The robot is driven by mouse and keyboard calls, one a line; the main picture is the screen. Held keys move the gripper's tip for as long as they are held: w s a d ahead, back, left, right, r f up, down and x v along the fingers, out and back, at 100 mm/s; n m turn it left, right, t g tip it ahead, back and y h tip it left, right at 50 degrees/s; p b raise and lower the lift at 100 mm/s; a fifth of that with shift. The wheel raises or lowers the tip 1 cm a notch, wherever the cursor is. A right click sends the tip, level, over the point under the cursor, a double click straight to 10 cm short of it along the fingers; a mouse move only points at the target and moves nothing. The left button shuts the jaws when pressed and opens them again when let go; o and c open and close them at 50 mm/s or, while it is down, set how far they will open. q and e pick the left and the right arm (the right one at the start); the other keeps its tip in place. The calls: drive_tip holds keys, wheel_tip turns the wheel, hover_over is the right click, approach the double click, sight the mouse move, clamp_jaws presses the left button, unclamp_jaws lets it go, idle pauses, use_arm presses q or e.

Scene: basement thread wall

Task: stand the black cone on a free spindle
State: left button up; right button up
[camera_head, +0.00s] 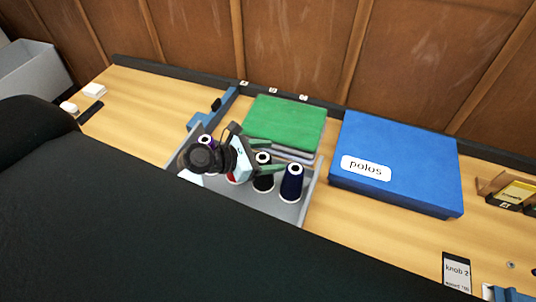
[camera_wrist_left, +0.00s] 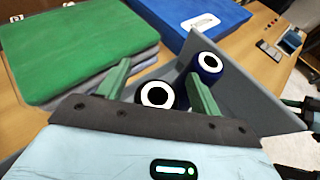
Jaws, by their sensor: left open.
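The black cone (camera_head: 264,183), with a white top ring, stands in a grey tray (camera_head: 311,190). My left gripper (camera_head: 270,156) is open at its top. In the left wrist view the black cone (camera_wrist_left: 156,96) shows between the two green fingers of my left gripper (camera_wrist_left: 159,70); I cannot tell whether either finger touches it. A navy cone (camera_head: 291,184) stands to its right and also shows in the left wrist view (camera_wrist_left: 208,66). A red cone (camera_head: 232,178) and a purple cone (camera_head: 206,140) are partly hidden by my gripper. I cannot make out a free spindle.
Green folded cloth (camera_head: 285,120) lies on a grey stack behind the tray. A blue box (camera_head: 395,160) labelled "polos" is to the right. A blue bracket (camera_head: 215,108) is behind the tray's left side. A "knob 2" card (camera_head: 456,270) lies front right. The bench between is clear.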

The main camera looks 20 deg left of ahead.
use_arm(q)
drive_tip(key=v, duration=0.7)
drive_tip(key=shift+s+a, duration=0.2)
drive_tip(key=shift+s, duration=0.15)
drive_tip(key=shift+r, duration=0.15)
